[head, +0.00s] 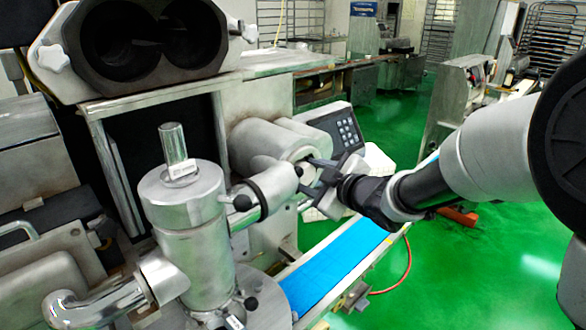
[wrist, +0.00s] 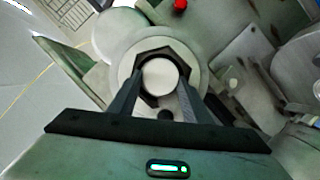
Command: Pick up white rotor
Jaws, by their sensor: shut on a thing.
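The white rotor (wrist: 160,76) shows in the wrist view as a pale round face between the fingertips. My gripper (wrist: 162,82) is shut on it, with one dark finger on each side. Behind the rotor is a wider round metal housing, and I cannot tell whether the rotor is still seated in it. In the head view my gripper (head: 318,174) is at the front end of a horizontal metal cylinder (head: 270,143) on the machine. The fingers and the machine's parts hide the rotor there.
A upright metal cylinder (head: 190,235) with black knobs stands left of my gripper. A keypad panel (head: 337,130) is just behind it. A blue conveyor belt (head: 335,265) runs below. Green floor (head: 480,270) is open to the right. A red knob (wrist: 180,4) shows at the wrist view's top.

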